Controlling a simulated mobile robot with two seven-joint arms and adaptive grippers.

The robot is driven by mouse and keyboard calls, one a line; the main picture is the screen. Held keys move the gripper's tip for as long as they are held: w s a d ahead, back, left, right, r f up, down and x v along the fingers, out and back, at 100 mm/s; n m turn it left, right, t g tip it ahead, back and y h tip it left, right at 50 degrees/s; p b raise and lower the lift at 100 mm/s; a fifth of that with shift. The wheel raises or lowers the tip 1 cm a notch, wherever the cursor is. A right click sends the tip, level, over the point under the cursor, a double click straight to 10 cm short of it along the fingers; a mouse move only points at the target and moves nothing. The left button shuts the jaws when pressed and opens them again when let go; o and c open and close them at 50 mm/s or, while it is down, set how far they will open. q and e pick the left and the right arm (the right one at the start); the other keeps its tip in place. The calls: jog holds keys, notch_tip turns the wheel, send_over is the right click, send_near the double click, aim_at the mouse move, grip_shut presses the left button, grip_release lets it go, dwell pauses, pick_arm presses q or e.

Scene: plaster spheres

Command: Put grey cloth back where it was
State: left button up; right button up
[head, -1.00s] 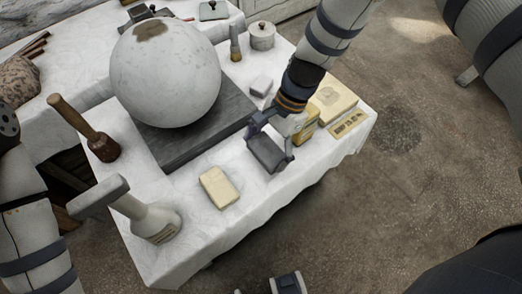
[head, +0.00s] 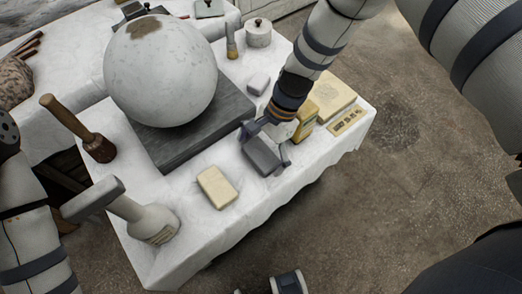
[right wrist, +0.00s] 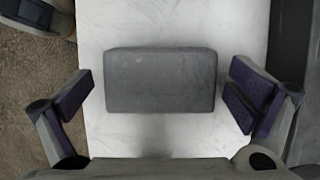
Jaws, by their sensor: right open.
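The grey cloth (head: 263,157) looks like a neat rectangular block and lies near the front edge of the white-covered table (head: 190,240). It also shows in the right wrist view (right wrist: 160,82), in the middle between the fingers. My right gripper (right wrist: 157,100) is open, with one finger on each side of the cloth and a visible gap at both sides. In the head view my right gripper (head: 266,143) reaches down over the cloth from above and partly hides it. My left arm shows at the left edge, but its gripper is out of view.
A large plaster sphere (head: 160,75) rests on a dark slab (head: 175,150) behind. A cream block (head: 216,187) lies left of the cloth. A yellow box (head: 304,122) stands close on the right.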

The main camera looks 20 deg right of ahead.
jog(key=shift+w+r, duration=0.1)
jog(key=shift+r, duration=0.3)
jog(key=p+v, duration=0.1)
jog(key=v, duration=1.1)
jog(key=s+d+f+n+g+h, duration=0.15)
jog(key=s+f, duration=0.25)
jog(key=s, duration=0.4)
jog(key=s+d+f+n+h, duration=0.1)
jog(key=s+d+f+n, duration=0.15)
jog(key=s+f, duration=0.35)
jog(key=s+d+f+n+h, duration=0.2)
jog(key=s+f+n, duration=0.1)
jog(key=s, duration=0.6)
pick_arm(q)
jog(key=shift+t, duration=0.8)
jog(key=w+r+p, duration=0.2)
jog(key=w+r, duration=0.1)
jog(key=w, duration=0.1)
jog(key=shift+r, duration=0.4)
pick_arm(e)
jog(key=s+r+n, duration=0.4)
jog(key=s+n, duration=0.2)
jog(key=s, duration=0.4)
jog(key=shift+s+d+n+t, duration=0.3)
jog(key=shift+s+t, duration=0.05)
jog(key=shift+t, duration=0.1)
